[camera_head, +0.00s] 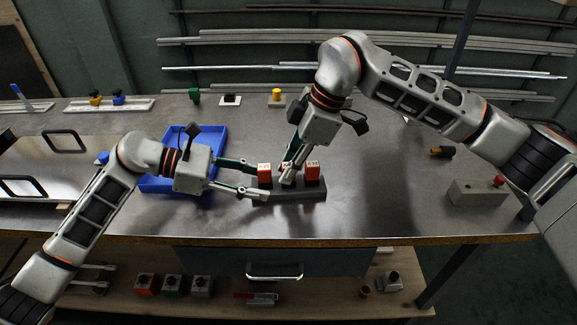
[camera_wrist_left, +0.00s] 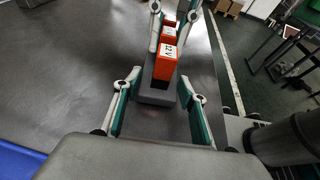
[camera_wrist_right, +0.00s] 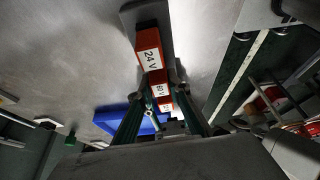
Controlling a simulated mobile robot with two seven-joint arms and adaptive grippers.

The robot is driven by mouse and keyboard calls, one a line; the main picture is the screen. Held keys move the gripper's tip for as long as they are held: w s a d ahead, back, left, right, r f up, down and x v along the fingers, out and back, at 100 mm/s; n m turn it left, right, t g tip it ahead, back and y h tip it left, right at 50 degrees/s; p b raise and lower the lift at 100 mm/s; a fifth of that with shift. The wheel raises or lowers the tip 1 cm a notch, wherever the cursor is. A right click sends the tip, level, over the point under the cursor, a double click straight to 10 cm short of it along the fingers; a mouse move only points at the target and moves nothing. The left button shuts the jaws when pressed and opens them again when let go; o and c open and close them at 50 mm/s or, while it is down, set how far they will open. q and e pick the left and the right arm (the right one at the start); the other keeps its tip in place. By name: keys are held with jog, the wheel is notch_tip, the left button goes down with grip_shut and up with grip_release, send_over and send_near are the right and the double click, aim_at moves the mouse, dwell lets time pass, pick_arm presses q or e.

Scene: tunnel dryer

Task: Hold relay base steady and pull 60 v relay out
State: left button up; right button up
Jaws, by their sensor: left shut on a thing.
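The dark grey relay base (camera_head: 312,192) lies on the metal bench and carries three orange relays with white labels in a row. The 60 V relay (camera_wrist_right: 158,90) is the middle one; in the head view my right gripper largely covers it. The 12 V relay (camera_wrist_left: 165,64) is at the left end and the 24 V relay (camera_head: 312,172) at the right end. My left gripper (camera_head: 256,181) is shut on the left end of the base. My right gripper (camera_wrist_right: 163,98) points down from above, its fingers open on either side of the 60 V relay.
A blue tray (camera_head: 215,150) stands behind my left gripper. A grey box with a red button (camera_head: 478,192) is at the right, with a dark and yellow part (camera_head: 441,151) behind it. Small parts line the back. The bench front edge is close to the base.

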aim_at(284, 165)
grip_shut()
jog(key=shift+r, duration=0.4)
jog(key=shift+r, duration=0.45)
dwell(0.7)
jog(key=shift+r, duration=0.55)
jog(key=shift+r, duration=0.15)
jog(key=shift+r, duration=2.2)
pick_arm(q)
jog(key=o, duration=1.4)
jog(key=shift+c, duration=0.2)
